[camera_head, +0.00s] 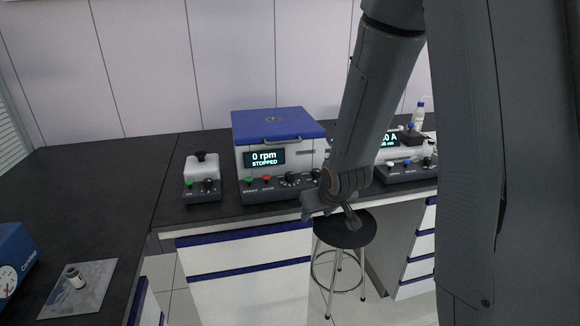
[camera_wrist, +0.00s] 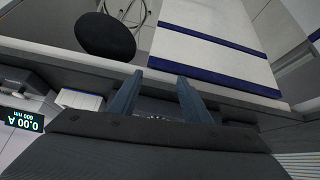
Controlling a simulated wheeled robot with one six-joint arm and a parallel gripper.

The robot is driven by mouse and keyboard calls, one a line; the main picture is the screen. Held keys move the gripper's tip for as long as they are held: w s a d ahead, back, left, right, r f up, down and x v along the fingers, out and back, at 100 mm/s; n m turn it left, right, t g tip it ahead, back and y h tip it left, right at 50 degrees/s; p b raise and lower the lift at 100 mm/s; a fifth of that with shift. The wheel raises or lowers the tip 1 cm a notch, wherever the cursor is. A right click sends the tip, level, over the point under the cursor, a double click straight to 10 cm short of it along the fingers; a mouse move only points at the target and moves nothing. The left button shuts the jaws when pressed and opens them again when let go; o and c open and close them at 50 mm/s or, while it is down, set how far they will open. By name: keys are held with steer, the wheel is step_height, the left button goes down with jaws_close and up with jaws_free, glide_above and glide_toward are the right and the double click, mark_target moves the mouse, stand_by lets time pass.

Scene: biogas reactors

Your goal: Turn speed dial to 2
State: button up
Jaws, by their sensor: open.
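The centrifuge (camera_head: 280,150) is a white box with a blue lid on the black bench. Its screen (camera_head: 264,158) reads "0 rpm STOPPED". Its dark front panel has a green button, a red button and a black dial (camera_head: 291,179). A second dial (camera_head: 315,174) sits farther right, close to my arm. Their labels are too small to read, so I cannot tell which is the speed dial or its setting. My gripper (camera_head: 332,212) is in front of the panel's right end, by the bench edge.
A small mixer (camera_head: 202,180) stands left of the centrifuge. A photometer (camera_head: 405,160) stands to the right, partly behind my arm. A black stool (camera_head: 345,230) is below the bench edge. A vial (camera_head: 75,276) stands on a grey mat at left. The left bench is mostly clear.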

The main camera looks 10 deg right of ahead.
mark_target(291, 175)
steer(key=shift+w+a+r+n+t+y+p, duration=0.35)
steer(key=shift+w+t+p, duration=0.8)
steer(key=shift+w, duration=1.65)
steer(key=shift+w+a+r+n+t+y+p, duration=0.1)
steer(key=shift+w+a+r+t+y+p, duration=0.75)
steer(key=shift+w, duration=1.9)
steer(key=shift+w+a+r+n+t+y+p, duration=0.1)
steer(key=shift+w+a+n+t+y+p, duration=0.2)
steer(key=shift+w+t+p, duration=1.8)
steer(key=shift+w+g+b, duration=0.4)
steer(key=shift+w+g, duration=0.3)
steer(key=shift+g, duration=0.3)
steer(key=c, duration=1)
steer(key=shift+c, duration=0.2)
